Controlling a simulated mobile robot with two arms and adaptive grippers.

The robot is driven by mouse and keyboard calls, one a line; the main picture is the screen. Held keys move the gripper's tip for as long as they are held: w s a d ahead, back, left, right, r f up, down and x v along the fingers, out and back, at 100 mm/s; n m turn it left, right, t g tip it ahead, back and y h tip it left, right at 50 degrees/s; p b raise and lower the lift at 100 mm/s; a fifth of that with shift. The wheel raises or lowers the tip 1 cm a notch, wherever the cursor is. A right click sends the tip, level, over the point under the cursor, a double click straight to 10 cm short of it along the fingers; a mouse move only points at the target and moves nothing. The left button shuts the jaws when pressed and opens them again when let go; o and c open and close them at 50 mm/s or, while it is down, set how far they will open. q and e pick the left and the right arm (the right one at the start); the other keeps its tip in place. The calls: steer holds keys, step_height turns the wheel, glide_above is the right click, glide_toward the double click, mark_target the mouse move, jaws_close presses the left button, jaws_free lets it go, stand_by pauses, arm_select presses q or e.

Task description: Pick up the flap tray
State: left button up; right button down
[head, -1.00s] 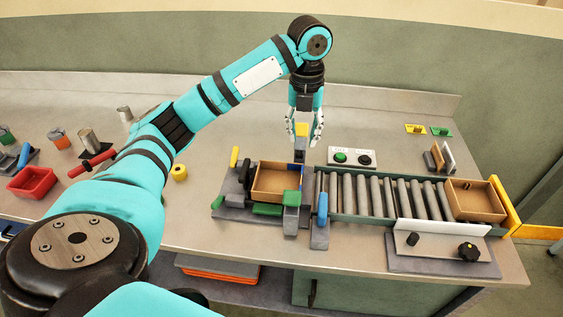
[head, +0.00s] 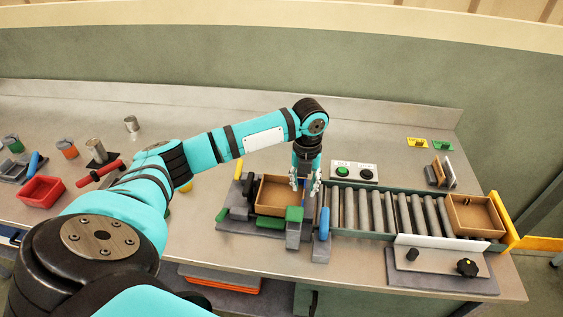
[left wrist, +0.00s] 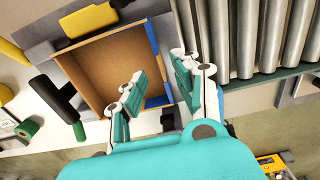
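A brown open tray (head: 276,194) sits in the grey fixture at the left end of the roller conveyor; it also shows in the left wrist view (left wrist: 105,65). A blue strip (left wrist: 152,45) runs along the side of it facing the rollers. I cannot tell a separate flap on it. My left gripper (head: 304,188) points down over that side. In the left wrist view its fingers (left wrist: 156,88) are spread apart, one over the tray's inside and one beyond the blue strip, with nothing seen held. My right gripper is not in view.
A second brown tray (head: 474,214) stands at the right end of the rollers (head: 380,211). Green and blue blocks and a black handle surround the fixture. A button box (head: 354,172) stands behind the conveyor. A red bin (head: 41,191) is at left.

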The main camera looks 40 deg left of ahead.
mark_target(281, 195)
arm_select(q)
step_height(281, 195, down, 4)
steer(key=shift+f+p, duration=0.2)
steer(key=shift+p, duration=0.5)
jaws_close()
